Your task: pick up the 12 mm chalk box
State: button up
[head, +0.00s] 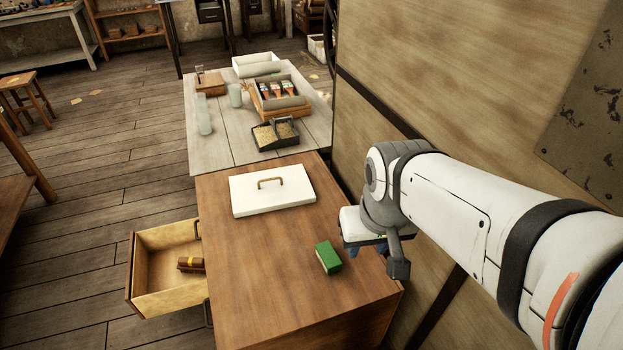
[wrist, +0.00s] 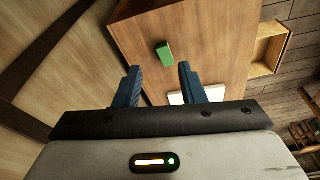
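A small green box (head: 328,257) with a pale side lies on the brown cabinet top near its right front part. It also shows in the wrist view (wrist: 164,53), beyond the gap between my fingertips. A brown box (head: 190,264) with a yellowish band lies in the open drawer. No size marking is legible, so I cannot tell which is the 12 mm chalk box. My gripper (wrist: 158,82) is open and empty, its two blue fingers apart. In the head view it is above the cabinet's right edge, right of the green box and apart from it.
A white lid-like panel with a handle (head: 272,189) lies on the cabinet top (head: 240,260). The drawer (head: 142,272) sticks out to the left. A grey table (head: 215,158) with trays and jars stands behind. A wall (head: 440,70) rises close on the right.

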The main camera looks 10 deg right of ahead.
aim_at(328, 254)
jog(key=shift+o, duration=0.4)
